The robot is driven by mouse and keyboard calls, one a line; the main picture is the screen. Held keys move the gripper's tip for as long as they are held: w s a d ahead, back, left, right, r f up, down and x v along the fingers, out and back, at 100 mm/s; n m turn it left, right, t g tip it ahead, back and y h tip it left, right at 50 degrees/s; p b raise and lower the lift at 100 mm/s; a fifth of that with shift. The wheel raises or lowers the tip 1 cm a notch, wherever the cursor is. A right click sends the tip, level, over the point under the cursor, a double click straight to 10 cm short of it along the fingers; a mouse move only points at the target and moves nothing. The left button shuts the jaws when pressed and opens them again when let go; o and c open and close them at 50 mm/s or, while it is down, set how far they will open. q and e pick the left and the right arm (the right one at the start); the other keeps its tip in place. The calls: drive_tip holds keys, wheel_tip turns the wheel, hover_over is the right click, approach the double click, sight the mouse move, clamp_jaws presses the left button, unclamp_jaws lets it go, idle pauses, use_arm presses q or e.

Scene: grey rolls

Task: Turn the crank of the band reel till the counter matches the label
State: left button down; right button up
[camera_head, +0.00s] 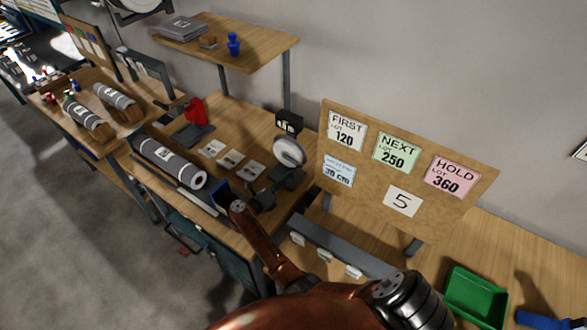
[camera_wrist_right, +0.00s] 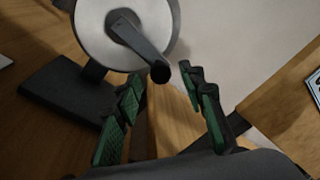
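The band reel (camera_head: 289,150) is a pale disc on a dark stand at the back of the middle table. In the right wrist view the reel disc (camera_wrist_right: 95,30) is close, with a dark crank arm (camera_wrist_right: 138,38) ending in a black knob (camera_wrist_right: 160,72). My right gripper (camera_wrist_right: 161,76) is open, with green-padded fingers either side of the knob in the picture; I cannot tell whether they touch it. In the head view the right gripper (camera_head: 263,199) is small and dark below the reel. A black counter (camera_head: 289,122) stands behind the reel; its digits are unclear. My left gripper is out of view.
A board (camera_head: 335,178) carries lot cards and a white card (camera_head: 402,201) reading 5. A grey roll (camera_head: 168,158) lies left of my right arm. Flat cards (camera_head: 230,160) lie beside the reel. A green bin (camera_head: 475,294) stands at lower right.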

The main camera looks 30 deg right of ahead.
drive_tip(key=shift+x, duration=1.85)
drive_tip(key=shift+a, duration=0.1)
drive_tip(key=shift+c, duration=0.5)
drive_tip(key=c, duration=0.3)
clamp_jaws()
